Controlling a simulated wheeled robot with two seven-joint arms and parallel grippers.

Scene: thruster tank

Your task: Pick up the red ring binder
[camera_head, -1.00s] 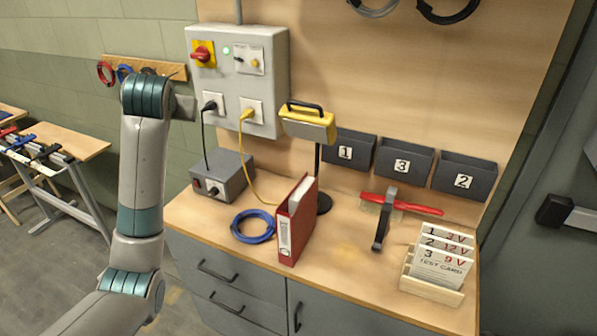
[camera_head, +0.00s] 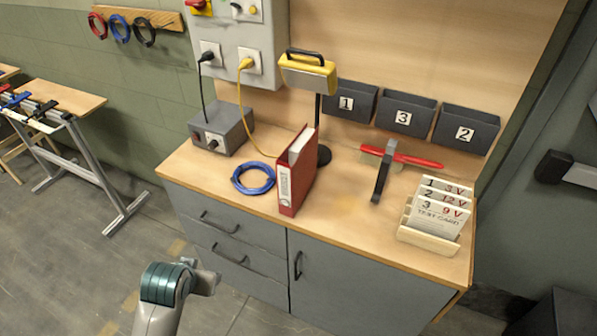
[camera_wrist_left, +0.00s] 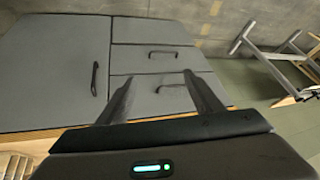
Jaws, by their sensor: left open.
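The red ring binder (camera_head: 297,176) stands upright on the wooden workbench, near its front edge, with its labelled spine facing me. My left gripper shows at the bottom of the head view, low in front of the cabinet drawers and well apart from the binder. In the left wrist view its two fingers (camera_wrist_left: 160,98) are spread with nothing between them, and the grey drawers lie beyond. The binder does not show in the wrist view. My right gripper is not in view.
A blue cable coil (camera_head: 254,178) lies just left of the binder. A yellow lamp (camera_head: 308,75) stands behind it. A clamp with red handles (camera_head: 385,165) and a card rack (camera_head: 430,239) are to the right. A grey power box (camera_head: 222,127) sits at the left.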

